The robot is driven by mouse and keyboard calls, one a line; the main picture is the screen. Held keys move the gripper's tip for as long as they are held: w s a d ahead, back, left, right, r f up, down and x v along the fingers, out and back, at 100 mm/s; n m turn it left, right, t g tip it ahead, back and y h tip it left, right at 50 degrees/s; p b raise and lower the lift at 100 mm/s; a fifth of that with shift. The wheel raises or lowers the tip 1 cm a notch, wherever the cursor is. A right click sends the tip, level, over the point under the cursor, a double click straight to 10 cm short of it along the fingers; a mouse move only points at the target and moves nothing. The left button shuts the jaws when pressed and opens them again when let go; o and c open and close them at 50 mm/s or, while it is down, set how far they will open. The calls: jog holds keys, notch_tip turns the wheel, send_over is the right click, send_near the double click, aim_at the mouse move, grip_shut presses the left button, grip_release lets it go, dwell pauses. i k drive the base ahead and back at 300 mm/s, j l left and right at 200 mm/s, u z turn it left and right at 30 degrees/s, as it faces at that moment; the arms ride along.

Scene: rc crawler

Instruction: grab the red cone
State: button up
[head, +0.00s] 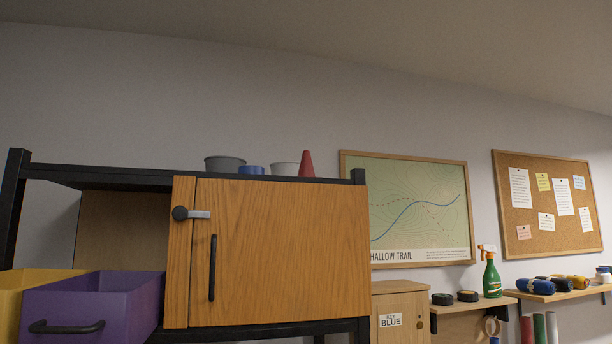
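The red cone (306,164) stands upright on top of the tall black-framed shelf unit (100,175), near its right end. Its base is hidden behind the top edge of the unit. A white bowl-like container (285,169) is just left of it. My gripper is not in view.
A grey container (225,164) and a blue one (251,169) also sit on top. Below is a closed wooden cabinet door (282,254) with a black handle and a latch. A purple bin (92,306) and a yellow bin (30,283) stand left. A green spray bottle (491,277) stands right.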

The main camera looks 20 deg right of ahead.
aim_at(306, 170)
jog(key=i+l+z, duration=0.2)
jog(key=i, duration=0.25)
jog(key=i+l+z, duration=0.2)
jog(key=i, duration=0.25)
jog(key=l, duration=0.1)
